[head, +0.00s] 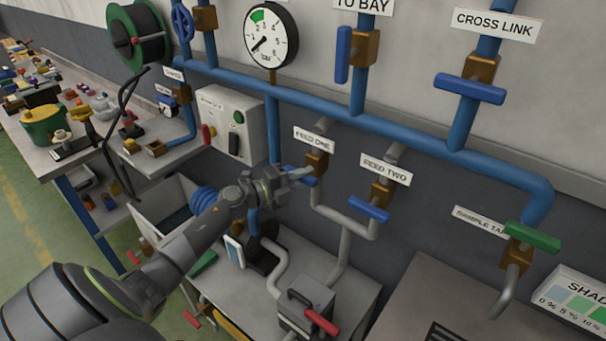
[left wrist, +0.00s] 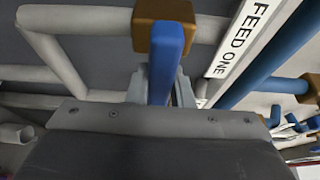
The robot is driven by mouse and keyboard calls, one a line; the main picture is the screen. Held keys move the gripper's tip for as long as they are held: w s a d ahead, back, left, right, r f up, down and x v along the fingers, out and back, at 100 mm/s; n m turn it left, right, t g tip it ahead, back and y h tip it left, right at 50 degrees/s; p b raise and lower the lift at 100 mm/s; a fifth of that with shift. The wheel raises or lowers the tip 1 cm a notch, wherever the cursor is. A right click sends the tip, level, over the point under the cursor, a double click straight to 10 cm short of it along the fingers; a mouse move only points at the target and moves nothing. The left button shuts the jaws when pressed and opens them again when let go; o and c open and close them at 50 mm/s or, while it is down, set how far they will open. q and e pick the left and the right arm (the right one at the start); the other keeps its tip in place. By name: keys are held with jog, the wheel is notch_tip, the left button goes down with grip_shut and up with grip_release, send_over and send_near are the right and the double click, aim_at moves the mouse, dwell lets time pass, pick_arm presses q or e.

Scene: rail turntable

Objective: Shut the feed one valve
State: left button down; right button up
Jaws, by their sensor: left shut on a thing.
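The feed one valve has a brass body (head: 317,163) under a white FEED ONE label (head: 314,140). Its blue lever is mostly hidden by my left gripper (head: 299,176) in the head view. In the left wrist view the blue lever (left wrist: 165,62) stands between the fingers of the left gripper (left wrist: 160,90), just below the brass body (left wrist: 163,22). The gripper is shut on this lever. The lever appears to lie across its grey pipe (left wrist: 90,22). My right gripper is not in view.
The feed two valve's blue lever (head: 369,209) is close on the right, crosswise to its pipe. The control box (head: 231,122) is to the left. Below are grey pipes (head: 346,248) and a bench (head: 355,300) with a red-handled grey block (head: 305,303).

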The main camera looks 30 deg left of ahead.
pick_arm(q)
jog(key=shift+f, duration=0.1)
dwell(0.3)
jog(key=c, duration=1.3)
grip_release()
jog(key=shift+b+v, duration=2.15)
jog(key=shift+v, duration=6.6)
